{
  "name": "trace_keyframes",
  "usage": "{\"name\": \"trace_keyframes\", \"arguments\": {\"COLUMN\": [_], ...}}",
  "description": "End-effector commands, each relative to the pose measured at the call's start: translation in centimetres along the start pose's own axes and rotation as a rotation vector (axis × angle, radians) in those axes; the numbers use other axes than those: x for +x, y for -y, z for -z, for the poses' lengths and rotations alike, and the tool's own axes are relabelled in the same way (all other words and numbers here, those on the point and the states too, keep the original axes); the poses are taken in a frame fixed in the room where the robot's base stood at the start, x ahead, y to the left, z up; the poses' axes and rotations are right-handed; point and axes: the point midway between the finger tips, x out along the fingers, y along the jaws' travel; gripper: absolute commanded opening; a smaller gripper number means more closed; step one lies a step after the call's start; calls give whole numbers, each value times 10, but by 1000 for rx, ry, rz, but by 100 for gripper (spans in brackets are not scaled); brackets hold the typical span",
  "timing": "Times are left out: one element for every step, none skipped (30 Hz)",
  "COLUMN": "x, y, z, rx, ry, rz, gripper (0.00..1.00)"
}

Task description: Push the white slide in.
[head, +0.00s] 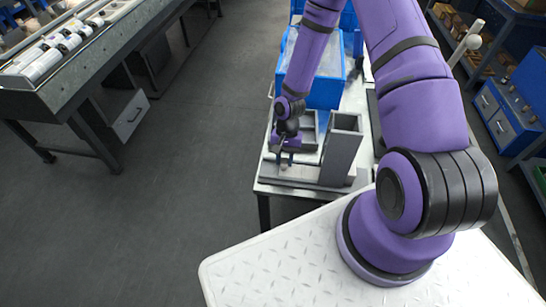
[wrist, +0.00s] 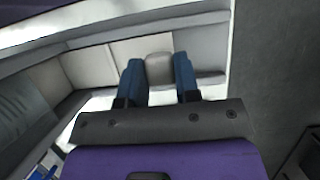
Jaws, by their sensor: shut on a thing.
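My gripper (head: 285,161) is low at the left side of a grey machine with a tall open box (head: 341,152) in the head view. In the wrist view, the two blue fingers of my gripper (wrist: 160,82) are shut on a pale rounded block (wrist: 159,68), one finger on each side. The block stands in front of white panels (wrist: 93,65) inside a pale frame. It appears to be the grip of the white slide; the rest of the slide cannot be told apart. In the head view my gripper hides the block.
The machine stands on a pale-topped table (head: 305,187). A blue crate (head: 322,82) is behind it. A grey workbench (head: 45,95) is at the left and blue drawers (head: 503,118) are at the right. The floor left of the table is clear.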

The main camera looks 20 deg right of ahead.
Motion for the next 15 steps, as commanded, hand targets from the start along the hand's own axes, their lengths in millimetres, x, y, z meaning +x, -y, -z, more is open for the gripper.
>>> {"name": "trace_keyframes", "arguments": {"x": [-1,-1,-1,-1,0,0,0,0,0,0,0,0,0,0,0], "y": [-15,-22,-32,-38,-43,-49,-53,-56,-59,-60,-61,-61,-61,-61,-62], "z": [0,0,0,0,0,0,0,0,0,0,0,0,0,0,0], "rx": [6,5,7,6,5,4,4,3,3,3,3,2,2,2,3], "ry": [0,0,0,0,0,0,0,0,0,0,0,0,0,0,0], "rz": [-1,-1,-1,-1,0,0,-1,-1,-1,-1,-1,-1,-1,-2,-2], "gripper": [0,0,0,0,0,0,0,0,0,0,0,0,0,0,0]}}
